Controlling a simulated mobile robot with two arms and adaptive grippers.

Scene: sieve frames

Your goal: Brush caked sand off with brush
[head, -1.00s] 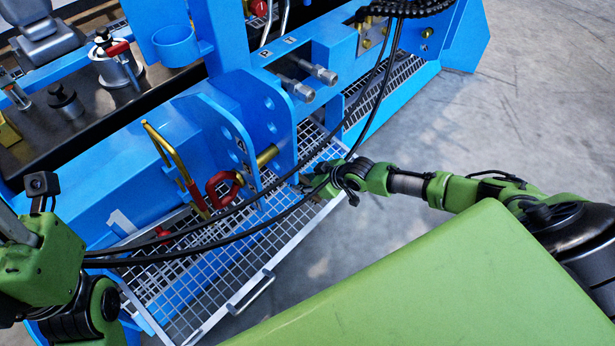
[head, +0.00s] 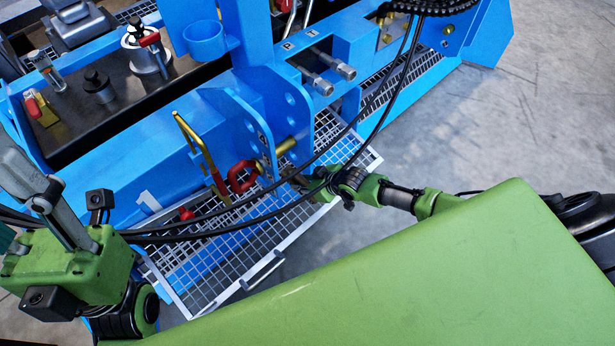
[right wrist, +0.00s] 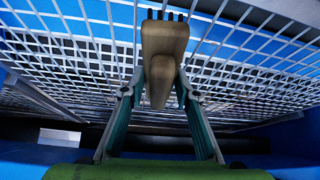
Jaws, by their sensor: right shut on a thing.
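My right gripper (head: 302,181) reaches in from the right, low beside the blue machine and over the far part of the white mesh sieve frame (head: 215,262). In the right wrist view it is shut on a brown wooden brush (right wrist: 165,45). The brush's dark bristle tufts point up the picture toward the white mesh (right wrist: 85,60); I cannot tell whether they touch it. My left gripper (head: 42,190) is at the left, with grey fingers raised, away from the mesh; its opening is unclear. I cannot make out caked sand on the mesh.
Black hoses (head: 255,218) cross in front of the sieve frame. A red hook (head: 241,178) and a yellow lever (head: 200,150) stand close to my right gripper. The frame has a grab handle (head: 262,272). Concrete floor (head: 510,110) is clear at the right.

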